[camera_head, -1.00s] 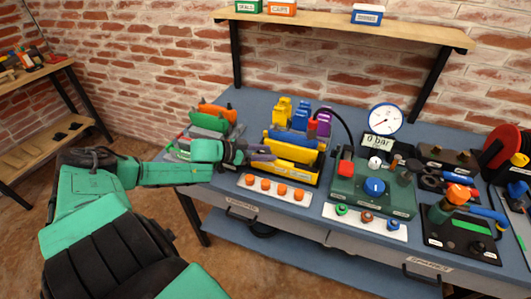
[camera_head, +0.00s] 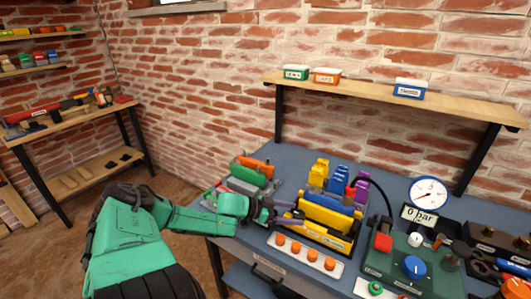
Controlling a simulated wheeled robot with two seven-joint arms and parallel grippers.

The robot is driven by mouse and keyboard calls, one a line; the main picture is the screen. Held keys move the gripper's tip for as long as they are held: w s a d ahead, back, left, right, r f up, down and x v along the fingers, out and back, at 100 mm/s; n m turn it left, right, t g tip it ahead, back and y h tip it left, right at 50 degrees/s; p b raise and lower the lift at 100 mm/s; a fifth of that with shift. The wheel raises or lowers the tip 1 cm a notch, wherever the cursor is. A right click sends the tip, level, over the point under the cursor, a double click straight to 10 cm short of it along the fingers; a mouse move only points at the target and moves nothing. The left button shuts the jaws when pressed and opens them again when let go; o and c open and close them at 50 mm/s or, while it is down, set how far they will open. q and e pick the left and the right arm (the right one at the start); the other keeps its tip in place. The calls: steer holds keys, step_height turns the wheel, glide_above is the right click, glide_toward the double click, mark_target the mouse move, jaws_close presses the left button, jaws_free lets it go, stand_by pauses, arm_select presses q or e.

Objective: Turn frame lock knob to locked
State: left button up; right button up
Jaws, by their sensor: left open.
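A yellow frame (camera_head: 318,232) with a blue bar across it stands on the bench. Its left end is partly hidden behind my left gripper. My left gripper (camera_head: 288,213) is open at that left end, with its fingers pointing right. I cannot tell whether the fingers touch anything there. No knob on the frame can be made out clearly, so the frame lock knob and its setting cannot be told. My right gripper is not in view.
Orange caps on a white strip (camera_head: 305,254) lie in front of the frame. Green and orange pieces (camera_head: 250,175) stand behind my gripper. A green box with a blue knob (camera_head: 414,267) and a gauge (camera_head: 429,193) are at right. A shelf (camera_head: 380,95) hangs above.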

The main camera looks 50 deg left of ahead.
arm_select(q)
steer(key=p+v, duration=0.8)
steer(key=v, duration=0.3)
steer(key=shift+s, duration=0.2)
steer(key=shift+a, duration=0.15)
